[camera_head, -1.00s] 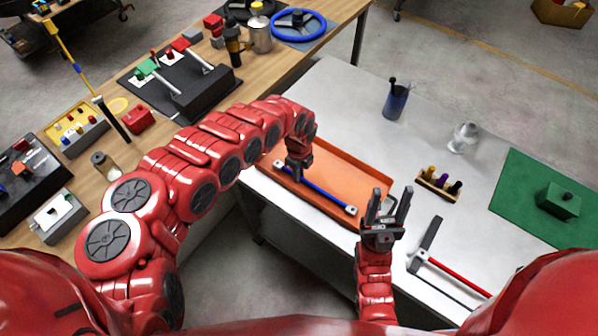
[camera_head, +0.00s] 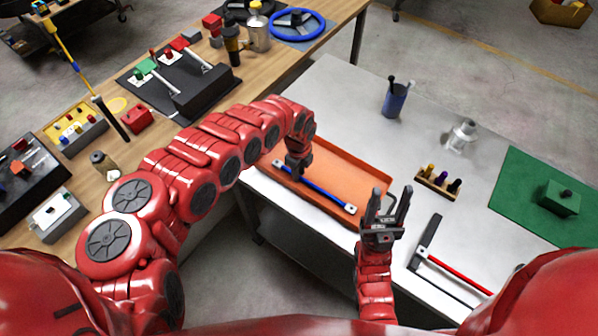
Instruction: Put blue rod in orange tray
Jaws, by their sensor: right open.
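The blue rod (camera_head: 328,194) with pale end pieces lies along the near side of the orange tray (camera_head: 352,172), inside or over its rim; its exact height is hard to tell. My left gripper (camera_head: 297,172) points down at the rod's left part, with its fingers at the rod. The fingers are small and partly hidden, so I cannot tell whether they are shut on it. My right gripper (camera_head: 387,207) is open and empty, pointing up just beyond the tray's right near corner.
On the grey table stand a blue cup (camera_head: 395,101), a clear glass item (camera_head: 461,136), a small peg block (camera_head: 438,181) and a green mat (camera_head: 520,190). A red rod (camera_head: 458,272) lies at the right front. The wooden bench (camera_head: 130,150) at left is crowded.

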